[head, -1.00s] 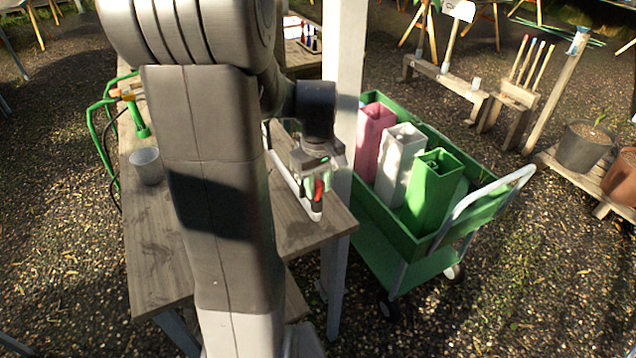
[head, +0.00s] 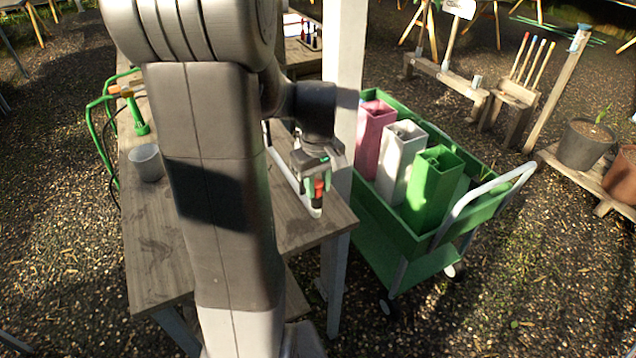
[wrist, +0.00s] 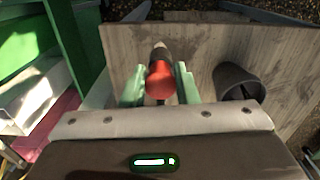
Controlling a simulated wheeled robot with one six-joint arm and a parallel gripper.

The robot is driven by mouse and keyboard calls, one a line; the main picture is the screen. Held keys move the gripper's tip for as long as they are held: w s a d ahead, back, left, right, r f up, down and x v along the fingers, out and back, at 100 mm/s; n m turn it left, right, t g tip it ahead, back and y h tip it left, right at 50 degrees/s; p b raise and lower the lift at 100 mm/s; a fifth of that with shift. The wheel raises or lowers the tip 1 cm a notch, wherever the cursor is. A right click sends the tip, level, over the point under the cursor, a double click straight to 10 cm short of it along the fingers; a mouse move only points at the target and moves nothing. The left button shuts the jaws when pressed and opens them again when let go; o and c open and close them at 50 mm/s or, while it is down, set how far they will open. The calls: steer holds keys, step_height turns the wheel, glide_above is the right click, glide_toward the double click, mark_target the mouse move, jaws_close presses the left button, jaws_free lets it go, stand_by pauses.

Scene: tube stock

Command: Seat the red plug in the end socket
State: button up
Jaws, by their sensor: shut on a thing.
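The red plug (head: 319,187) is held between the green fingers of my gripper (head: 316,182).
A grey cup (head: 146,163) stands on the table (head: 160,245), left of my arm; it also shows in the wrist view (wrist: 238,84). A white post (head: 343,80) rises close to the right of my gripper. A green trolley (head: 400,255) carrying tall containers stands beyond it.

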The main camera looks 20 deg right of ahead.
steer(key=shift+f+b, duration=0.3)
steer(key=shift+f, duration=0.2)
stand_by(0.8)
steer(key=o, duration=1.1)
step_height(320, 180, up, 14)
steer(key=shift+b, duration=0.3)
steer(key=shift+f, duration=0.1)
